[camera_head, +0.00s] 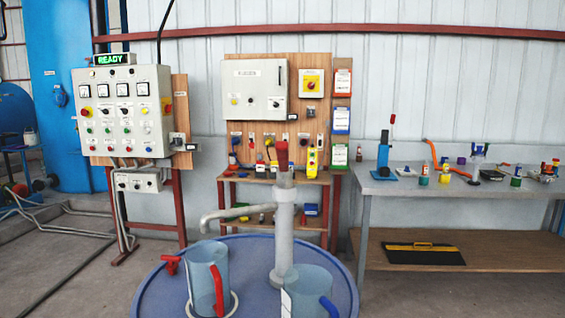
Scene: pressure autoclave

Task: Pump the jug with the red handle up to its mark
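The jug with the red handle (202,283) is a clear bluish cylinder standing upright on a round blue top (160,299). Its red handle (219,290) faces front right. A grey hand pump (284,238) rises from the top, with a red grip (282,153) at its upper end. The pump's spout (228,212) points left, and its mouth appears above the jug's opening. I cannot make out a mark or a liquid level in this jug. A second clear jug (308,288) with a blue handle (329,307) stands in front of the pump, cut off below. Neither gripper is in view.
A small red tap-like part (170,264) sits at the blue top's left edge. Behind stand a control panel (122,112) reading READY and a wooden board with switches (262,125). A grey workbench (400,186) with small tools is at right. Hoses (60,215) lie on the left floor.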

